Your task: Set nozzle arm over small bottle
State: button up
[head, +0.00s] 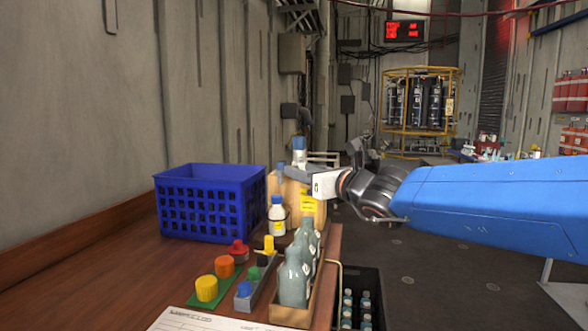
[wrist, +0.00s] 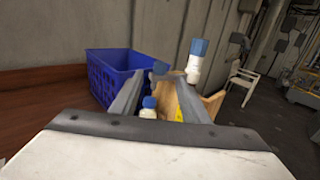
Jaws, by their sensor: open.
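A small white bottle with a blue cap (head: 278,215) stands upright in front of a wooden stand (head: 307,203) with a yellow label. In the wrist view this bottle (wrist: 149,110) shows low between the fingers. A second white bottle with a blue cap (head: 299,152) shows higher up, behind my gripper (head: 289,172); in the wrist view it (wrist: 194,65) is beyond the right finger. Another blue cap (wrist: 160,68) shows between the fingertips. My gripper is open and empty, above and near the wooden stand. I cannot make out a nozzle arm for certain.
A blue crate (head: 198,205) stands left of the bottles on the brown table. Nearer are a yellow knob (head: 206,288), other coloured caps and a wooden tray (head: 291,316) of grey-green bottles. A dark crate (head: 340,318) with bottles is beside the table. Open floor lies right.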

jog(key=shift+v, duration=1.4)
jog(key=shift+r, duration=0.2)
jog(key=c, duration=0.8)
jog(key=r+n+g+y, duration=0.1)
jog(key=r+n, duration=0.1)
jog(key=n, duration=0.1)
jog(key=a+r+n+g+y, duration=0.1)
jog(key=r+n, duration=0.2)
jog(key=r+n+y, duration=0.1)
jog(key=r+n, duration=0.1)
jog(key=n, duration=0.2)
jog(key=shift+s+a+r+g, duration=0.1)
jog(key=shift+a+r+g, duration=0.3)
grip_shut()
jog(key=d+f+n+g+h, duration=0.1)
jog(key=d+n+g+h, duration=0.35)
jog(key=d+n, duration=0.5)
jog(key=w+a+f+n, duration=0.2)
jog(key=w+a+f, duration=0.3)
jog(key=w+a, duration=0.3)
jog(key=shift+a+f, duration=0.2)
jog(key=shift+a, duration=1.8)
